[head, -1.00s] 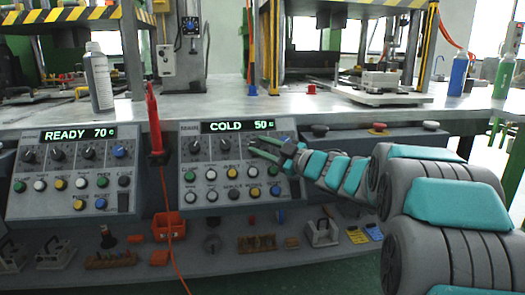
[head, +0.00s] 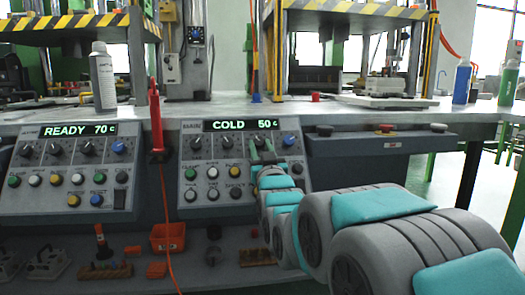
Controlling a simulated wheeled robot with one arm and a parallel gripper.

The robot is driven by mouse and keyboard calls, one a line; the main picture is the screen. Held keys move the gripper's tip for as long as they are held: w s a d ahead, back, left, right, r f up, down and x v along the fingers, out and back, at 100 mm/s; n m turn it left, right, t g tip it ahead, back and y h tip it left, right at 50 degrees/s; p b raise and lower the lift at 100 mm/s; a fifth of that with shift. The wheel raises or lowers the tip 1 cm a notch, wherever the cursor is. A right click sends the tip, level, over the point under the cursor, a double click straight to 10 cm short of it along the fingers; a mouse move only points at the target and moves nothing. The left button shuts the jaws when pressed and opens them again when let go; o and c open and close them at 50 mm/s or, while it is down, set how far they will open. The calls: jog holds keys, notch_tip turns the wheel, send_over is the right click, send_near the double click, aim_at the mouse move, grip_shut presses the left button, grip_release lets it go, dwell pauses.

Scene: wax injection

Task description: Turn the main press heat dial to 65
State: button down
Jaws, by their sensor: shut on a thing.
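The main press panel (head: 184,172) is in the middle of the head view, labelled MAIN. Its display (head: 241,125) reads COLD 50 C in green. Its upper row has black dials, among them a left one (head: 197,143) and a second one (head: 226,143), and a blue dial (head: 290,139) at the right end. My gripper (head: 262,146) reaches the panel from the lower right and is shut on the third dial from the left, mostly hidden by the green fingers. The dial's pointer and small labels cannot be read.
Coloured buttons, including a yellow one (head: 233,172), lie below the dials close to my gripper. A second panel (head: 68,200) at left reads READY 70 C. A red tool with an orange cord (head: 156,125) hangs between the panels. An orange bin (head: 167,238) sits on the shelf below.

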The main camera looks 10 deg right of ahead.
jog(key=m+h+p, duration=0.1)
jog(key=m+h, duration=0.1)
jog(key=a+m+h+p, duration=0.1)
jog(key=shift+r+m+h, duration=0.2)
jog(key=shift+m+h, duration=0.2)
jog(key=m+g+h+p, duration=0.1)
jog(key=m+h, duration=0.1)
jog(key=m+h+p, duration=0.1)
jog(key=m+p, duration=0.1)
jog(key=shift+w+a+r+g+h, duration=0.1)
jog(key=shift+a+r+g+h, duration=0.1)
jog(key=shift+g+h, duration=0.2)
jog(key=m+g+h+p, duration=0.1)
jog(key=m+p, duration=0.1)
jog(key=shift+h+p, duration=0.3)
jog(key=shift+h, duration=0.1)
jog(key=shift+d+f+m, duration=0.1)
jog(key=shift+m, duration=0.3)
jog(key=c, duration=0.5)
grip_release()
jog(key=shift+f, duration=0.1)
